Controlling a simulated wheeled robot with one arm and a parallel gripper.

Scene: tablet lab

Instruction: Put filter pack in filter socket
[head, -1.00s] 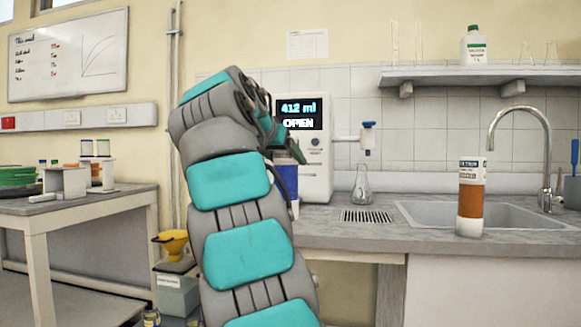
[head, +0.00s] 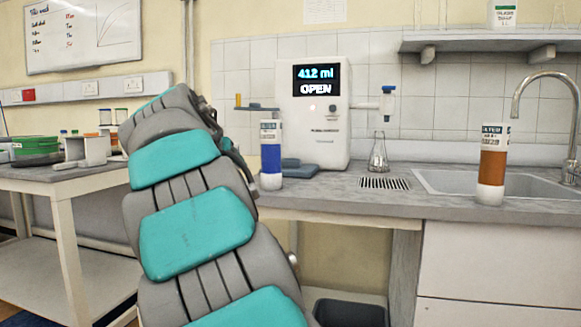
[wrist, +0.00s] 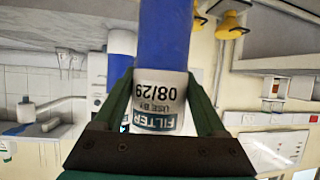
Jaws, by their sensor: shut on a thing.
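My gripper (wrist: 165,125) is shut on a blue filter pack (wrist: 166,45). The pack has a white end band with a printed label, "FILTER USE BY 08/29", upside down in the wrist view. The green fingers clasp this band from both sides, and the blue body extends beyond them. In the head view my arm hides the gripper and the held pack. Another blue cylinder (head: 271,157), with a white base and label, stands upright on the counter. The white machine (head: 316,108) behind it shows "412 ml OPEN". I cannot make out the filter socket.
An orange cylinder (head: 493,165) stands by the sink (head: 452,184). A glass flask (head: 378,155) stands right of the machine. The left bench (head: 65,180) holds a pale block (head: 88,152) and green dishes. Yellow funnel-like things (wrist: 231,25) show in the wrist view.

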